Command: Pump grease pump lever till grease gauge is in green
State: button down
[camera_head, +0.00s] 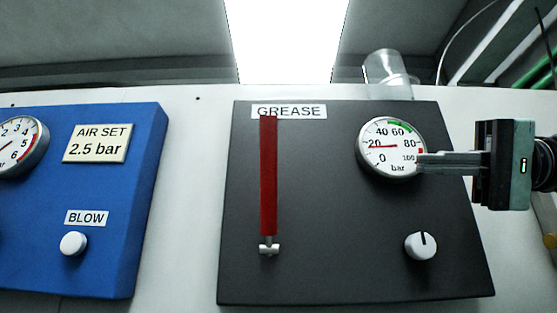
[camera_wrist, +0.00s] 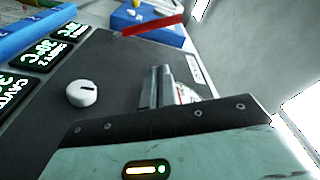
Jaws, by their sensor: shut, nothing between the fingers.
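The red grease pump lever (camera_head: 268,175) stands upright on the black grease panel (camera_head: 325,270), with its silver pivot at the bottom. It also shows in the wrist view (camera_wrist: 153,26). The round grease gauge (camera_head: 393,150) is at the panel's upper right. Its red needle points left, near 20, below the green arc at the top. My gripper (camera_head: 420,161) is shut and empty. Its fingertips overlap the gauge's right edge in the head view; I cannot tell whether they touch it. In the wrist view the fingers (camera_wrist: 157,80) partly hide the gauge (camera_wrist: 186,94).
A white knob (camera_head: 421,246) sits below the gauge. A blue panel (camera_head: 105,210) with an air gauge and a white BLOW button (camera_head: 73,244) is at the left. A clear cup (camera_head: 387,75) stands behind the grease panel. The space between lever and gauge is clear.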

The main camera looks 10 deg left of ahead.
aim_at(269, 176)
jog(key=a+p, duration=0.3)
jog(key=a, duration=0.3)
jog(key=s+a+r+p, duration=0.1)
jog(key=a+p, duration=0.2)
jog(key=a, duration=0.4)
jog(key=s+a+p, duration=0.1)
jog(key=a+p, duration=0.3)
jog(key=a, duration=0.3)
jog(key=shift+s+r, duration=0.1)
jog(key=shift+r, duration=0.05)
jog(key=shift+d+b, duration=0.1)
jog(key=shift+b, duration=0.35)
